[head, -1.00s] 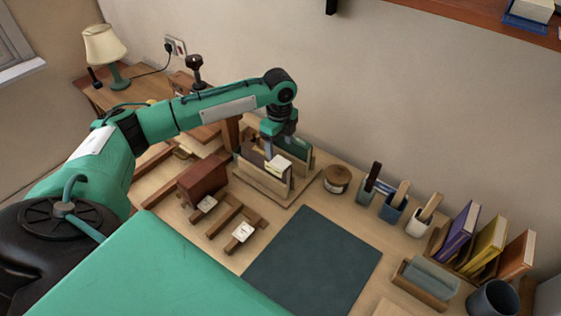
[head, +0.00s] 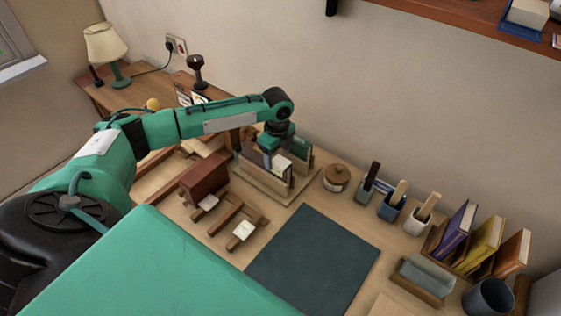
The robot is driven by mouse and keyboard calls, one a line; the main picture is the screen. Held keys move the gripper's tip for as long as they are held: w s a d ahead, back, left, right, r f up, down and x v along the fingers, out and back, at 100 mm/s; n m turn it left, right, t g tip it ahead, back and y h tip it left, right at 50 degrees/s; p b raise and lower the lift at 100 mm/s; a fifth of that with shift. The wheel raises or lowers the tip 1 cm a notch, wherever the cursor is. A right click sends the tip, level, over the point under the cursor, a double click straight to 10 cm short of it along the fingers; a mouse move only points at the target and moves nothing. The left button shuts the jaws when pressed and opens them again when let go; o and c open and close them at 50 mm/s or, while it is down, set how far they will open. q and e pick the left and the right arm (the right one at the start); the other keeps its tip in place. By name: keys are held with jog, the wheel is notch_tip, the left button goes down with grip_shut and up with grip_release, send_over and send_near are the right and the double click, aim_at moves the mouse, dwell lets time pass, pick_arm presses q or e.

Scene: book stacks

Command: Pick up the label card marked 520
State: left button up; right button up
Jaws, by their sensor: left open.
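My left gripper (head: 274,159) points down over a wooden holder (head: 266,188) with upright cards or thin books in it. Its jaws are open and close to a pale card (head: 282,163) in the holder, partly hidden by the gripper. I cannot tell whether they touch it. The markings are too small to read, so I cannot tell which card is 520. My right gripper is not in view.
A dark green mat (head: 314,260) lies clear in the middle of the desk. A round wooden-lidded jar (head: 336,178) stands right of the holder. Cups with tools (head: 391,206) and upright books (head: 482,243) stand along the back right. A red-brown block (head: 203,178) stands left of the holder.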

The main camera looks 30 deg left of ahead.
pick_arm(q)
jog(key=shift+f, duration=0.15)
dwell(0.4)
jog(key=c, duration=1.1)
jog(key=shift+c, duration=0.3)
